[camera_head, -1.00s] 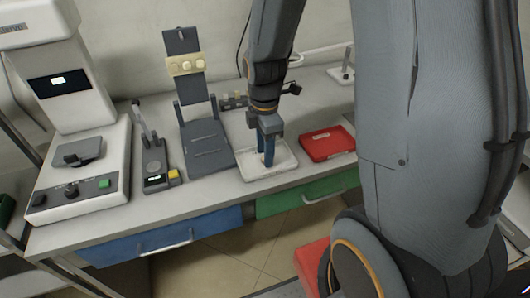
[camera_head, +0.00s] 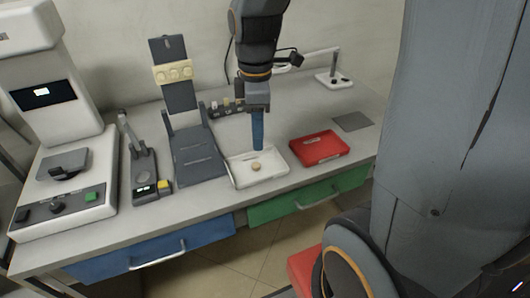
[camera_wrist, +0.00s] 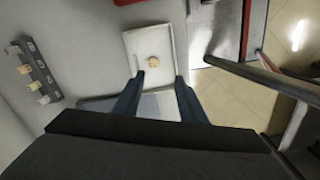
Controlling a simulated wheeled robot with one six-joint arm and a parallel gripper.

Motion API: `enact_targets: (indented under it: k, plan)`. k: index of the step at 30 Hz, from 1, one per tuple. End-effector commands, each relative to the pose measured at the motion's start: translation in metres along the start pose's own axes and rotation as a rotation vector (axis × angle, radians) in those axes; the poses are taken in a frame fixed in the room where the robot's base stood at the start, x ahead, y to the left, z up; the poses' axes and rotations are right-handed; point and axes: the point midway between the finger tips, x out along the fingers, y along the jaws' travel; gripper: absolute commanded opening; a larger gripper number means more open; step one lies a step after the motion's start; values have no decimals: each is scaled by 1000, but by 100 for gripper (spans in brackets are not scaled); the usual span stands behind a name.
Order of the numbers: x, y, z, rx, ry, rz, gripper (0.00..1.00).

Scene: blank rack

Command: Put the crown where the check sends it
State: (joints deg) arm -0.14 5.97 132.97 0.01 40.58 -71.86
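A small tan crown (camera_head: 256,167) lies in the white tray (camera_head: 244,183) on the bench. In the wrist view the crown (camera_wrist: 153,61) sits in the middle part of the tray (camera_wrist: 131,42), beyond the fingertips. My gripper (camera_head: 258,146) is above the back part of the tray, pointing down. In the wrist view its two blue fingers (camera_wrist: 159,77) stand apart with nothing between them. The crown is clear of the fingers.
Left of the tray stand a dark hinged stand (camera_head: 198,157), a small gauge with a display (camera_head: 146,186) and a large white machine (camera_head: 68,195). A red case (camera_head: 319,148) lies to the right. A small rack (camera_wrist: 33,73) is behind. Blue (camera_head: 150,246) and green (camera_head: 308,198) drawers are below.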

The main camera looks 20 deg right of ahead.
Motion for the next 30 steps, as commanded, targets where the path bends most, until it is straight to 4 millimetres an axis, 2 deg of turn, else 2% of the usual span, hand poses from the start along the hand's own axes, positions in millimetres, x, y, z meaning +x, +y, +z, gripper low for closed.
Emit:
enact_targets:
  k: [9,15,20,30]
  plan:
    - [26,-48,16,807,12,12,38]
    - [36,-68,22,1149,21,15,38]
    - [38,-73,24,1250,25,16,38]
    - [38,-73,24,1257,25,16,38]
